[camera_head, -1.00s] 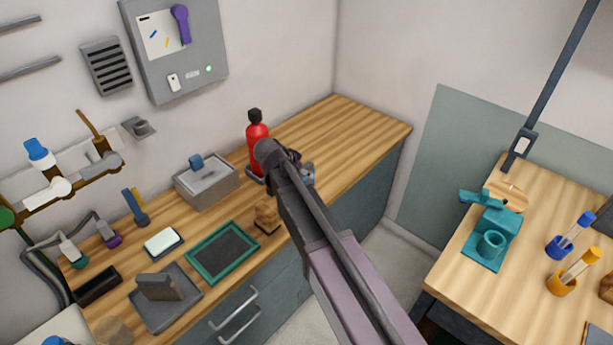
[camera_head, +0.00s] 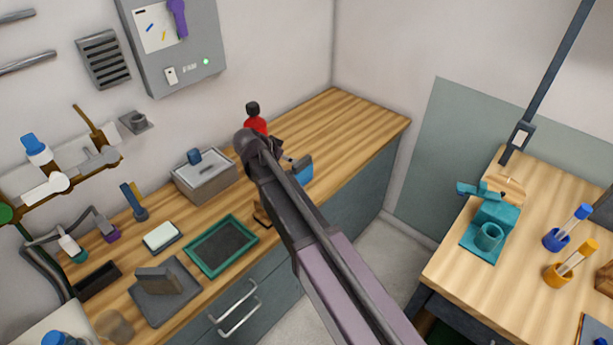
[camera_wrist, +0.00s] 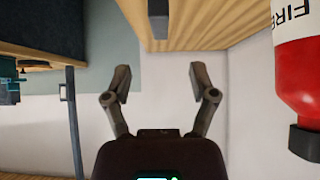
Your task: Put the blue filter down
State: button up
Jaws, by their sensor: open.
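My gripper (camera_wrist: 158,72) is open in the wrist view, with nothing between its two fingers. In the head view my own arm hides most of it above the long wooden counter (camera_head: 345,125). A small blue piece with a grey part (camera_head: 302,169), which looks like the blue filter, shows just right of my arm at the counter, apart from the fingers as far as I can see. A blue-grey block (camera_wrist: 158,18) shows beyond the fingertips in the wrist view; I cannot tell for sure if it is the same thing.
A red fire extinguisher (camera_head: 256,124) stands close by, also large at the wrist view's right (camera_wrist: 296,75). A grey box (camera_head: 205,182), a green-rimmed tray (camera_head: 222,270) and a grey stand (camera_head: 160,292) sit left. The counter's far right end is clear.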

aim_at(300, 162)
jog(key=shift+b+x, duration=2.3)
jog(key=shift+x, duration=1.3)
jog(key=shift+f, duration=0.1)
jog(key=shift+b+x, duration=1.9)
jog(key=shift+x, duration=0.6)
grip_shut()
